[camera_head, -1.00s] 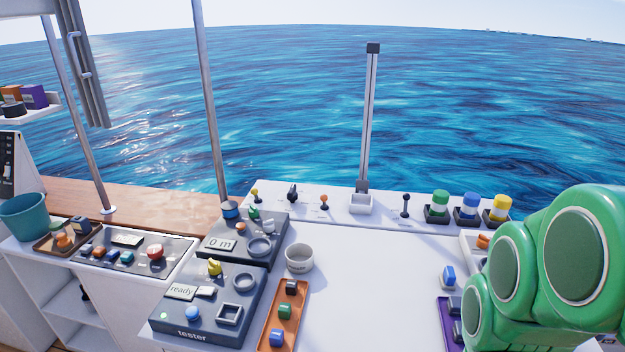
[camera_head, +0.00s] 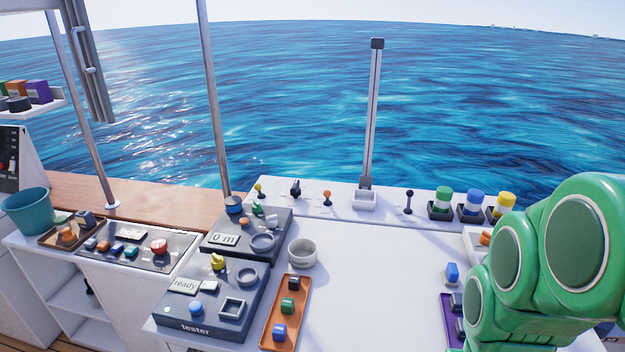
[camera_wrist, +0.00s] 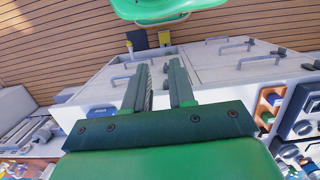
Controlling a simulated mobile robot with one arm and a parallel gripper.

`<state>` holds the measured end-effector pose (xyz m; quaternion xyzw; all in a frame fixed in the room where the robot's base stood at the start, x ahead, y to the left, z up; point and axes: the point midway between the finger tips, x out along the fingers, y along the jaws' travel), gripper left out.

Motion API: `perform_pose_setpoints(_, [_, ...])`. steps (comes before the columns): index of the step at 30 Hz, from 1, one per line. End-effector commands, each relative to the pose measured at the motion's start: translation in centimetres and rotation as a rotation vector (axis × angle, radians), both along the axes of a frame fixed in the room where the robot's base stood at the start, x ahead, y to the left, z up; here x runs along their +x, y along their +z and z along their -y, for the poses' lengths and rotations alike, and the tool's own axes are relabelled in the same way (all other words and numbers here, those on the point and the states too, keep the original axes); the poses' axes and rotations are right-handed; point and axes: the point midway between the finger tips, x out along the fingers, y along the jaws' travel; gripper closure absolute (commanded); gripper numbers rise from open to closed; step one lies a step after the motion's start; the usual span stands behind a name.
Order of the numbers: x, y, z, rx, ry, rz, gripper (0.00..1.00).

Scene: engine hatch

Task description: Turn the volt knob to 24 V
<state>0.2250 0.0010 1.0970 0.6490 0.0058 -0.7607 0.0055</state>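I cannot read any label saying volt in these views. A yellow knob (camera_head: 217,262) stands on the dark tester box (camera_head: 180,318), beside a display reading "ready". A black knob (camera_head: 295,188) stands on the white back ledge, between a small yellow lever and an orange one; its marking is too small to read. My gripper (camera_wrist: 158,82) is open and empty in the wrist view, its two dark green fingers apart, over white cabinet fronts. It is away from both knobs. In the head view only my green arm shows at the right; the gripper is hidden.
A second dark box (camera_head: 238,247) shows "0 m". A grey cup (camera_head: 302,252) and an orange tray (camera_head: 271,329) with several coloured blocks stand near the tester. The white tabletop (camera_head: 375,285) right of them is clear. A tall post (camera_head: 371,115) rises at the back.

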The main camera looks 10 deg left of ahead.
Motion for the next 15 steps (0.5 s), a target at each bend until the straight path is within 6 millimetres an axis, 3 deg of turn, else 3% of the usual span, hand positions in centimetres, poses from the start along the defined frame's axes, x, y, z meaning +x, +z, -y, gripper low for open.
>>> perform_pose_setpoints(1, [0.6,0.2,-0.1,0.002,0.016,0.0,0.68])
perform_pose_setpoints(7, [4.8,1.7,-1.4,0.013,0.133,0.006,0.38])
perform_pose_setpoints(15, [11.3,3.5,-4.1,0.031,0.319,0.021,0.38])
